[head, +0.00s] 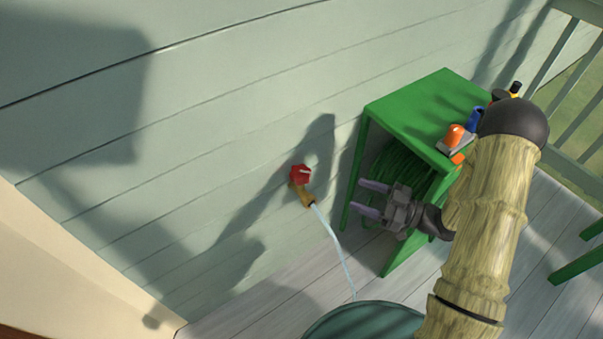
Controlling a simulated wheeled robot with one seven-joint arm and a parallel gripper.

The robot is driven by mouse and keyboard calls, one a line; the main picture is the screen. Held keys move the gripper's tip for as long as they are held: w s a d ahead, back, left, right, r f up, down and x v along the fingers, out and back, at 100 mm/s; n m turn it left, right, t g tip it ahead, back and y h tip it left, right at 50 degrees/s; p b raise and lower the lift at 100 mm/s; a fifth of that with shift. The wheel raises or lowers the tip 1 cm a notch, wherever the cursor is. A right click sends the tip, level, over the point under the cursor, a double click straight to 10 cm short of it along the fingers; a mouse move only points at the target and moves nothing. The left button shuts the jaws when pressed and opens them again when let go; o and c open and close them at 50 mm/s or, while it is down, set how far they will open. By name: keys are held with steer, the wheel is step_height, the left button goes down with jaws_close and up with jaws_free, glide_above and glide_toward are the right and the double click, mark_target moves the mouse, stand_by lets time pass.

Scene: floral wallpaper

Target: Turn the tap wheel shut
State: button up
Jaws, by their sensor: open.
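The red tap wheel (300,175) sits on a brass tap (304,194) that sticks out from the pale green siding wall. A thin stream of water (338,248) runs from the spout down toward a dark green vessel (365,322) at the bottom edge. My gripper (368,199) is to the right of the wheel, apart from it. Its two purple-grey fingers point left toward the tap, are spread apart, and hold nothing. My arm hides part of the scene at the right.
A green stand (431,112) holding a coiled green hose (400,165) stands against the wall behind my gripper. Small orange, blue and dark items (456,137) lie on its top. A railing is at the upper right. The wall left of the tap is clear.

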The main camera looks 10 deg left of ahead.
mark_target(302, 171)
steer(key=w+a+b, duration=0.1)
steer(key=a, duration=0.4)
steer(key=w+a+b, duration=0.1)
steer(key=a, duration=0.5)
steer(key=w+a+b, duration=0.1)
steer(key=a, duration=0.5)
steer(key=shift+w+a, duration=0.1)
steer(key=c, duration=0.7)
